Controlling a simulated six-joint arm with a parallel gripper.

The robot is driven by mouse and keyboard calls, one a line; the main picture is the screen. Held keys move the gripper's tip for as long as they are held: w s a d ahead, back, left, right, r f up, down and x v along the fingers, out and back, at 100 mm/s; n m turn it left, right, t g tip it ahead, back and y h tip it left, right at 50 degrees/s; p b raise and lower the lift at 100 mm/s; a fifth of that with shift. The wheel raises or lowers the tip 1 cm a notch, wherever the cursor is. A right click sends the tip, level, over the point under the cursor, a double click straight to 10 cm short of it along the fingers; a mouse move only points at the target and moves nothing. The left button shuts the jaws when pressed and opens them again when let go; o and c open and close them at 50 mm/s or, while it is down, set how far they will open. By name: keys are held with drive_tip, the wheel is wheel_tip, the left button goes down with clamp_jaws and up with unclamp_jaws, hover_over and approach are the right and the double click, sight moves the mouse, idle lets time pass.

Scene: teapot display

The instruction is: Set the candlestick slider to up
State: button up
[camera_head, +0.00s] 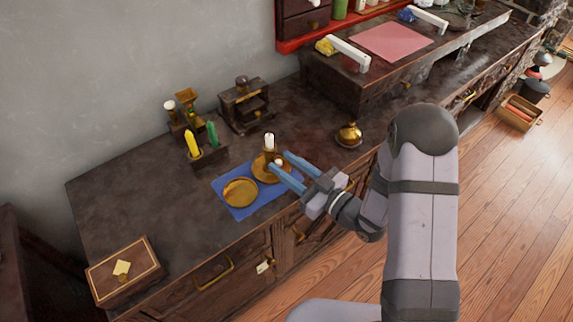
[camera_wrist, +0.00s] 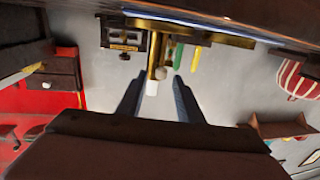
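The brass candlestick (camera_head: 269,157) with a white candle stands on a round brass base on the blue mat (camera_head: 234,206). The wrist view shows it upside down, with the brass stem (camera_wrist: 153,58) and the white candle (camera_wrist: 151,88). A small round knob, which looks like the slider (camera_wrist: 161,73), sits on the stem's side near the candle end. My gripper (camera_head: 279,160) is open, its two fingers pointing at the candlestick from the right. In the wrist view the gap between the fingertips (camera_wrist: 160,77) lines up with the stem and knob. I cannot see contact.
A brass plate (camera_head: 240,192) lies on the mat left of the candlestick. A holder with a yellow candle (camera_head: 193,144) and a green candle (camera_head: 212,134) stands behind. A brass bell (camera_head: 349,135) is to the right. A wooden box (camera_head: 123,270) sits at front left.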

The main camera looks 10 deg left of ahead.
drive_tip(key=shift+s+d, duration=0.1)
drive_tip(key=b+v, duration=0.1)
drive_tip(key=v, duration=0.6)
drive_tip(key=shift+r, duration=0.1)
idle(0.4)
drive_tip(key=w+d+m+g+h+p, duration=0.1)
drive_tip(key=w+d+m+h+p, duration=0.1)
drive_tip(key=w+d+h+p, duration=0.45)
drive_tip(key=s+d+r+m+g+h+p, duration=0.1)
drive_tip(key=s+d+r+m+h+p, duration=0.1)
drive_tip(key=d+h, duration=0.25)
drive_tip(key=s+d+r+m+g+h+p, duration=0.1)
drive_tip(key=s+d+r+h+p, duration=0.15)
drive_tip(key=d, duration=0.25)
drive_tip(key=s+r+m+g+p, duration=0.3)
drive_tip(key=s+r, duration=0.2)
drive_tip(key=s, duration=0.3)
drive_tip(key=s+r+m+g+h+p, duration=0.1)
drive_tip(key=s+r+m+g+p, duration=0.2)
drive_tip(key=s, duration=0.5)
wheel_tip(320, 180, up, 2)
drive_tip(key=shift+s+r+g+p, duration=0.1)
drive_tip(key=shift+s+g+p, duration=0.35)
drive_tip(key=shift+g, duration=0.25)
